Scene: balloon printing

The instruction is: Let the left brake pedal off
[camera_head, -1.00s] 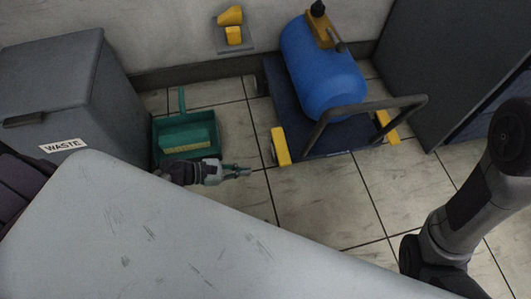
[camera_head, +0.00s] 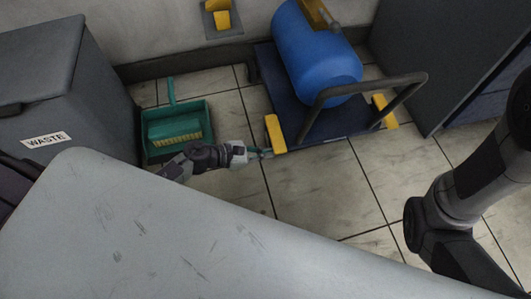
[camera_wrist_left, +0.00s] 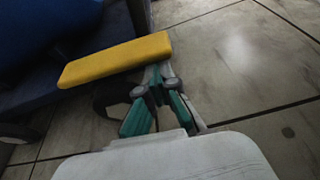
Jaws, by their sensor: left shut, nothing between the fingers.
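The left brake pedal (camera_head: 275,134) is a yellow bar at the near left corner of the blue cart (camera_head: 335,132). It also shows in the left wrist view (camera_wrist_left: 115,60). My left gripper (camera_head: 266,153) is shut and empty, with its fingertips right at the pedal's near end. In the left wrist view the fingertips (camera_wrist_left: 158,74) reach the pedal's underside near its right end; I cannot tell whether they touch. A second yellow pedal (camera_head: 385,111) is at the cart's right corner. My right gripper is out of view.
A blue tank (camera_head: 315,55) lies on the cart behind a dark handle (camera_head: 375,90). A green dustpan with a brush (camera_head: 205,115) lies left. A grey waste bin (camera_head: 60,100) and a grey table (camera_head: 140,230) are nearer. Floor right of my gripper is clear.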

